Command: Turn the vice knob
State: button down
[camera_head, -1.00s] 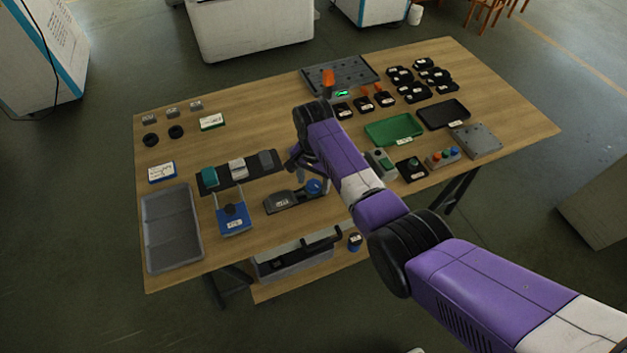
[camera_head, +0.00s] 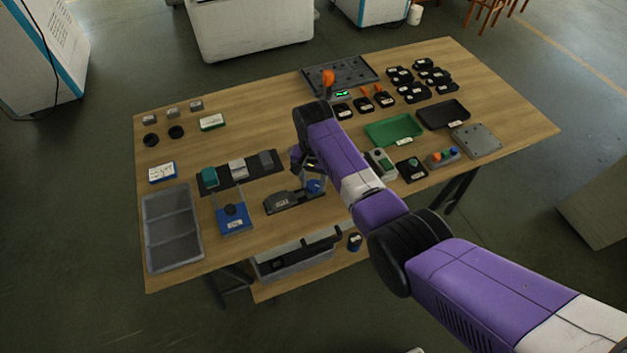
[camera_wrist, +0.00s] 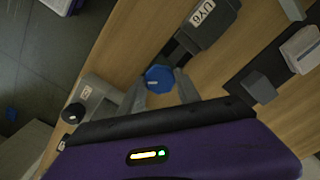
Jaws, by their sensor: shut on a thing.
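The vice (camera_head: 284,203) is a dark grey block with a white label, lying near the front edge of the wooden table. Its faceted blue knob (camera_head: 314,187) is at its right end. In the wrist view the labelled vice body (camera_wrist: 205,22) is at the top, and the blue knob (camera_wrist: 159,79) is between the fingertips. My gripper (camera_wrist: 160,82) is shut on the knob, with one finger on each side. In the head view my gripper (camera_head: 312,182) is over the knob, and my wrist hides part of it.
A blue-and-grey fixture (camera_head: 235,226) stands left of the vice, and a grey tray (camera_head: 172,235) lies farther left. A box with a green button (camera_head: 380,163) is to the right. A bin (camera_head: 295,262) sits on the lower shelf.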

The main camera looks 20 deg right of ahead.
jog(key=n, duration=1.3)
jog(key=shift+n, duration=0.4)
jog(key=n, duration=1.3)
jog(key=shift+n, duration=0.4)
jog(key=c, duration=0.9)
grip_release()
jog(key=shift+o, duration=0.2)
